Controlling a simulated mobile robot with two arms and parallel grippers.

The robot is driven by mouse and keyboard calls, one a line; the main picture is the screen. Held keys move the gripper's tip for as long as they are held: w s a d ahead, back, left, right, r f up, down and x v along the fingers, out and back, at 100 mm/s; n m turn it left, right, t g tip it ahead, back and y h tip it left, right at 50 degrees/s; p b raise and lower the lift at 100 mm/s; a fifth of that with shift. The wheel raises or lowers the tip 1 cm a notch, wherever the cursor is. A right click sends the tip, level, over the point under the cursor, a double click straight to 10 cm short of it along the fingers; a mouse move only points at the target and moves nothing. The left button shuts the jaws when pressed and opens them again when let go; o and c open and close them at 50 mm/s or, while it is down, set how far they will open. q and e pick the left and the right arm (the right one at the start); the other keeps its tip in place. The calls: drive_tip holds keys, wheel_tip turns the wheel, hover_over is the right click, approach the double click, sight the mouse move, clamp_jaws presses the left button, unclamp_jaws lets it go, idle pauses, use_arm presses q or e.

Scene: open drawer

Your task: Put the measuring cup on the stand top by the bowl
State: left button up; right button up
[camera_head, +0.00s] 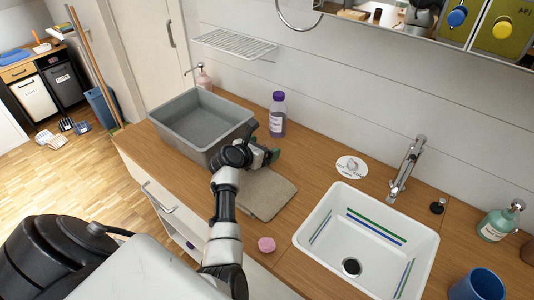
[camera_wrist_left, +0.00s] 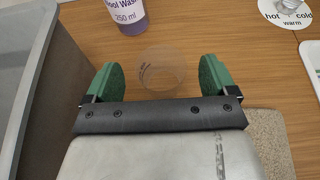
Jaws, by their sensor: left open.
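In the left wrist view, a clear, see-through cup with small dark markings (camera_wrist_left: 162,68), likely the measuring cup, is on the wooden counter. My left gripper (camera_wrist_left: 158,78) has its two green fingers apart, one on each side of the cup, with a visible gap to each. In the head view my left gripper (camera_head: 268,155) is low over the counter, right of the grey basin; I cannot make out the cup there. I cannot make out a bowl or a stand top in either view. My right gripper is not in view.
The grey basin (camera_head: 165,122) is close left of the gripper. A purple-capped bottle (camera_head: 277,118) stands behind it. A beige mat (camera_head: 272,203), a pink item (camera_head: 266,245), a white sink (camera_head: 325,256) and a blue cup (camera_head: 478,285) are also on the counter.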

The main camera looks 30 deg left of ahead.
use_arm(q)
drive_tip(key=shift+x, duration=0.8)
drive_tip(key=shift+s, duration=0.1)
drive_tip(key=shift+c, duration=0.4)
drive_tip(key=c, duration=0.9)
drive_tip(key=shift+c, duration=0.2)
